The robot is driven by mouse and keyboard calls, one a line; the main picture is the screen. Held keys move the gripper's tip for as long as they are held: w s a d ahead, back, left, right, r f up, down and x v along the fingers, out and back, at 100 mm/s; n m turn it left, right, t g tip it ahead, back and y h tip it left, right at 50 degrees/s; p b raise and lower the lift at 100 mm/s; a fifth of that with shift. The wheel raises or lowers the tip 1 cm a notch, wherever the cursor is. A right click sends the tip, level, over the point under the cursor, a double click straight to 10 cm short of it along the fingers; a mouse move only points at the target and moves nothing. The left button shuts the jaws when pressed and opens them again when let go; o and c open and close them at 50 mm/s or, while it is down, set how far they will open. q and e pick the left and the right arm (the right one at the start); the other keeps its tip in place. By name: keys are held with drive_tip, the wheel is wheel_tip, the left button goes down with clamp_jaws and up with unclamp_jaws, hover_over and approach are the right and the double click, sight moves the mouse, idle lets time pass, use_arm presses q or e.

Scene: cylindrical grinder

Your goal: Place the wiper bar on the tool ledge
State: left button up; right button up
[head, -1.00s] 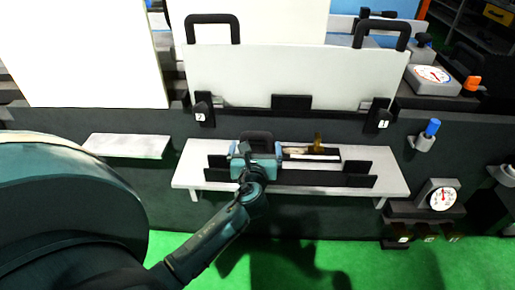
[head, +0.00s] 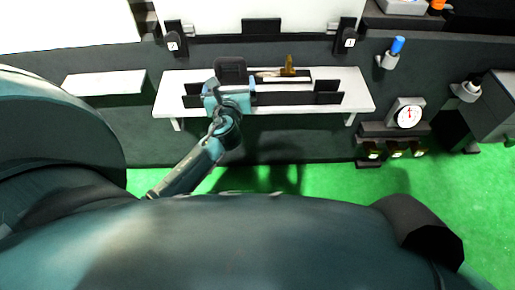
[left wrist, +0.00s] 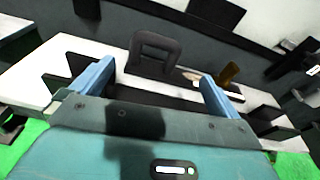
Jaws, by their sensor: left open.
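A white ledge (head: 352,89) on the dark machine front carries low black upright plates. A thin dark bar-like piece (head: 297,81) with a pale part and an upright brass-coloured tab (head: 289,66) lies toward its back; it may be the wiper bar, but I cannot tell for sure. The brass tab also shows in the left wrist view (left wrist: 229,73). A black loop handle (head: 231,68) stands left of it. My left gripper (head: 226,88) is open at the ledge's front left. In the left wrist view its blue fingers (left wrist: 155,85) are apart, with the loop handle (left wrist: 153,47) beyond them. My right gripper is not in view.
A bare white shelf (head: 104,82) is at the left. A blue-tipped knob (head: 396,48) and a dial gauge (head: 408,115) sit right of the ledge. Dark clamps (head: 346,38) hang above it. Green floor (head: 330,180) lies below.

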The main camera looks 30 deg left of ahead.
use_arm(q)
drive_tip(key=s+d+f+n+g+h, duration=0.1)
drive_tip(key=s+d+f+n+h, duration=0.65)
drive_tip(key=s+d+n, duration=0.35)
drive_tip(key=s+d+r+n+g+h, duration=0.1)
drive_tip(key=s+d+n+h, duration=0.4)
drive_tip(key=s+d+n, duration=0.4)
drive_tip(key=d+n, duration=0.2)
drive_tip(key=n, duration=0.4)
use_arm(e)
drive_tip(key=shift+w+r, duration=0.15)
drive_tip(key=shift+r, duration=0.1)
use_arm(q)
drive_tip(key=shift+s, duration=0.1)
drive_tip(key=r+p, duration=0.1)
drive_tip(key=p, duration=0.2)
drive_tip(key=a+r+g+y+p, duration=0.1)
drive_tip(key=p, duration=0.2)
drive_tip(key=shift+s+a, duration=0.25)
drive_tip(key=shift+s, duration=0.05)
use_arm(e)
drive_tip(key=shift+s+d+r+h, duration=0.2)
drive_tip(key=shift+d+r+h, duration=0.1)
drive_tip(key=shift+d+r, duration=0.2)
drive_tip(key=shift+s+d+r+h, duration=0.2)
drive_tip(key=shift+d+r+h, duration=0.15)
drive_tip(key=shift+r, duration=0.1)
